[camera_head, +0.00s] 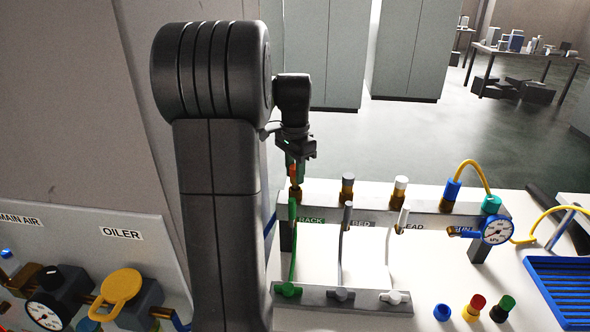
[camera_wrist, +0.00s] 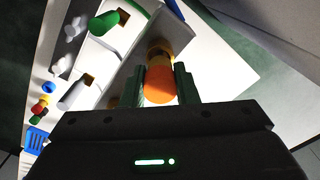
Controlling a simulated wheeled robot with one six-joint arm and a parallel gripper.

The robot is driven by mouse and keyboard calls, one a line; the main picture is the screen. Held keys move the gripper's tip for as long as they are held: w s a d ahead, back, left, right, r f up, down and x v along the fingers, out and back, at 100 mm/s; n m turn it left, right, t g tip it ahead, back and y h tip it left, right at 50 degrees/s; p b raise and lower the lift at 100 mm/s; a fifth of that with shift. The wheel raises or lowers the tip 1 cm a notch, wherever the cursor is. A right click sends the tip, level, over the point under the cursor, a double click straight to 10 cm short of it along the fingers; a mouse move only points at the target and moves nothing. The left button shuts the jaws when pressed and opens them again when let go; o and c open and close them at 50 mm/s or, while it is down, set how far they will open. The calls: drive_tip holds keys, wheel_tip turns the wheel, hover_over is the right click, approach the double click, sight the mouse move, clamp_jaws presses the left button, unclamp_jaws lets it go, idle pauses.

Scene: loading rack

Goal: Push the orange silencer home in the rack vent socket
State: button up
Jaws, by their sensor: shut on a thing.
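The orange silencer (camera_head: 293,172) is upright at the brass rack vent socket (camera_head: 295,193), above the RACK label (camera_head: 311,221). My gripper (camera_head: 296,168) reaches down from above, shut on the silencer. In the wrist view the orange silencer (camera_wrist: 159,84) lies between the two green fingers of my gripper (camera_wrist: 160,72). Its far end meets the brass fitting (camera_wrist: 159,50), in line with it as far as I can see. My fingers partly cover the silencer in the head view. How deep it sits in the socket I cannot tell.
Grey (camera_head: 347,188) and white (camera_head: 400,189) silencers stand on the same manifold to the right. A blue fitting with a yellow hose (camera_head: 468,164) and a gauge (camera_head: 497,231) are further right.

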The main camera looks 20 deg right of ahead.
drive_tip(key=shift+f+b, duration=0.3)
drive_tip(key=shift+f, duration=0.4)
drive_tip(key=o, duration=1)
wheel_tip(320, 180, up, 14)
drive_tip(key=shift+f+b, duration=0.1)
drive_tip(key=shift+b, duration=0.35)
